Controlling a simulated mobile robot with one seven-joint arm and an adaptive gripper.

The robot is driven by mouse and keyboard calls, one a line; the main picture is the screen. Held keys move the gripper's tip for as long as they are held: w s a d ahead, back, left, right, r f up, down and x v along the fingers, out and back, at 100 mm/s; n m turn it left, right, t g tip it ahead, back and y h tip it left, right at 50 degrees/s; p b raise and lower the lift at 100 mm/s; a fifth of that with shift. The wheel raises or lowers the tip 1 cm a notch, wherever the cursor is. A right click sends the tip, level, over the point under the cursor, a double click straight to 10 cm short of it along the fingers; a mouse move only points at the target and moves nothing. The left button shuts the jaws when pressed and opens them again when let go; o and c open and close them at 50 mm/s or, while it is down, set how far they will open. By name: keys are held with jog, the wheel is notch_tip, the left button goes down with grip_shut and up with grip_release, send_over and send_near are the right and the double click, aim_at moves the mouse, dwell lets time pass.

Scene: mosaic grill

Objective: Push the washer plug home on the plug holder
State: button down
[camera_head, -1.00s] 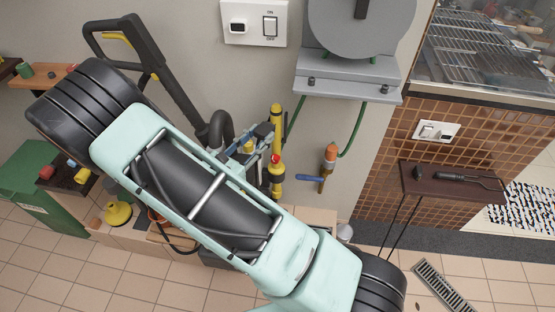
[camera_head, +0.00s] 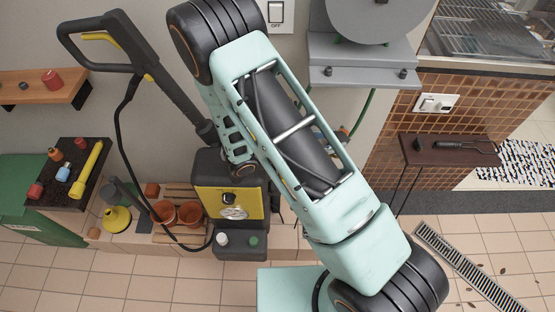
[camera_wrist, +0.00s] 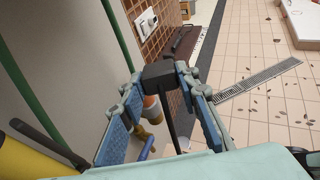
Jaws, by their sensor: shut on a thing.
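In the wrist view, my gripper (camera_wrist: 162,88) has its blue-padded fingers closed around a black block (camera_wrist: 160,73), which looks like the washer plug. A dark cord or stem runs down from it between the fingers. In the head view my gripper is hidden behind my arm. The black and yellow pressure washer (camera_head: 230,198) stands low by the wall, left of my arm. I cannot make out the plug holder in either current view.
An orange hose connector (camera_wrist: 151,104) on the wall tap is behind my fingers. A grey hose reel (camera_head: 364,62) hangs on the wall. A brown side shelf (camera_head: 448,148) stands right.

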jog(key=s+a+f+m+g+y, duration=0.2)
jog(key=s+a+f+g+y, duration=0.1)
jog(key=f+y, duration=0.15)
jog(key=s+a+f+m+g+y, duration=0.1)
jog(key=s+a+f+g+y, duration=0.15)
jog(key=f, duration=0.35)
jog(key=w+a+m+y, duration=0.2)
jog(key=w+a+y, duration=0.3)
jog(key=a, duration=0.5)
jog(key=shift+w+r+y, duration=0.15)
jog(key=shift+r+y, duration=0.1)
jog(key=shift+y, duration=0.45)
jog(key=shift+a+r+g, duration=0.1)
jog(key=shift+g, duration=0.15)
jog(key=shift+f+b, duration=2.3)
jog(key=shift+f, duration=0.6)
jog(key=shift+f+b, duration=1.45)
jog(key=shift+f, duration=0.15)
jog(key=c, duration=1.4)
grip_release()
jog(key=shift+r, duration=0.1)
